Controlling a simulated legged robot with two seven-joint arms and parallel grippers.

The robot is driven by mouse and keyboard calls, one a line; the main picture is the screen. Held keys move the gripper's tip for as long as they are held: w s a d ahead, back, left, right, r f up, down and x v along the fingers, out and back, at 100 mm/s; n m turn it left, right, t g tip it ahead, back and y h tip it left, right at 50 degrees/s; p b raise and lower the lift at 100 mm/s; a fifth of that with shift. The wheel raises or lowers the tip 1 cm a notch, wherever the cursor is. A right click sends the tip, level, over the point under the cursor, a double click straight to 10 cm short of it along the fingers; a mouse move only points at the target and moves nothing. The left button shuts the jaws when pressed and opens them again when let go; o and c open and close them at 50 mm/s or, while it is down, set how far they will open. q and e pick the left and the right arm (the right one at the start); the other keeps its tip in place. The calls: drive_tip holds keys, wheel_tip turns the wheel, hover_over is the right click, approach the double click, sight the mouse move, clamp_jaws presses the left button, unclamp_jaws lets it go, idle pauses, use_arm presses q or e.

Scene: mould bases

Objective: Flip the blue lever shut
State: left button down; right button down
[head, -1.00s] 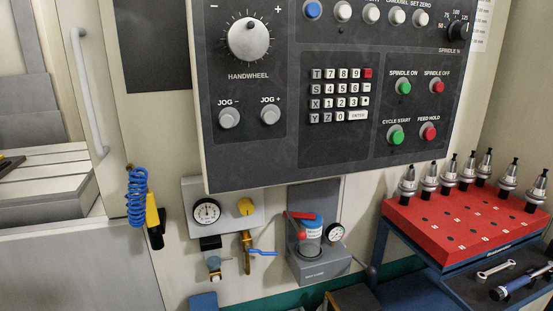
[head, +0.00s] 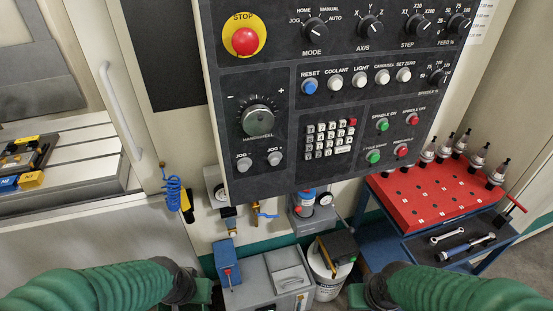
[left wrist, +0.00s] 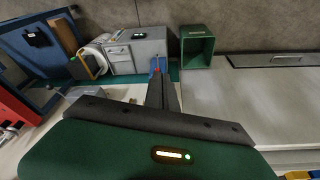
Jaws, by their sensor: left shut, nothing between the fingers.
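The blue lever (head: 268,215) sticks out to the right, roughly level, from a yellow valve fitting (head: 256,209) below the control panel in the head view. I cannot make out the lever in the left wrist view. My left gripper (left wrist: 163,88) is shut and empty in the left wrist view, its dark fingers together. In the head view its green body (head: 201,292) is low in the picture, below and left of the lever and apart from it. My right gripper (head: 357,295) shows only partly at the bottom edge, and its fingers are hidden.
The control panel (head: 270,85) overhangs the valve. A blue box (head: 236,272), a grey cabinet (head: 262,282) and a white bucket (head: 329,283) stand below. A blue coiled hose (head: 173,193) hangs to the left. A red tool tray (head: 405,195) is at right.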

use_arm(q)
drive_tip(key=w+d+f+m+t+h+b, duration=0.15)
drive_tip(key=w+d+f+t+b, duration=0.35)
drive_tip(key=w+d+f+b, duration=0.5)
drive_tip(key=w+d+f+m+t+b, duration=0.25)
drive_tip(key=w+f+t+b, duration=0.25)
drive_tip(key=w+f+b, duration=0.85)
drive_tip(key=w+d+t+b, duration=0.5)
drive_tip(key=w+b, duration=0.1)
drive_tip(key=b, duration=0.1)
drive_tip(key=s+d+f+n+t+y+b, duration=0.2)
drive_tip(key=s+f+t+y+b, duration=0.4)
drive_tip(key=b, duration=0.3)
drive_tip(key=w+a+r+h+b, duration=0.1)
drive_tip(key=w+r+b, duration=0.4)
drive_tip(key=w, duration=0.7)
wheel_tip(320, 180, up, 2)
drive_tip(key=shift+w+a+r, duration=0.1)
drive_tip(key=shift+w+a, duration=0.05)
drive_tip(key=shift+a, duration=0.05)
drive_tip(key=shift+h, duration=0.25)
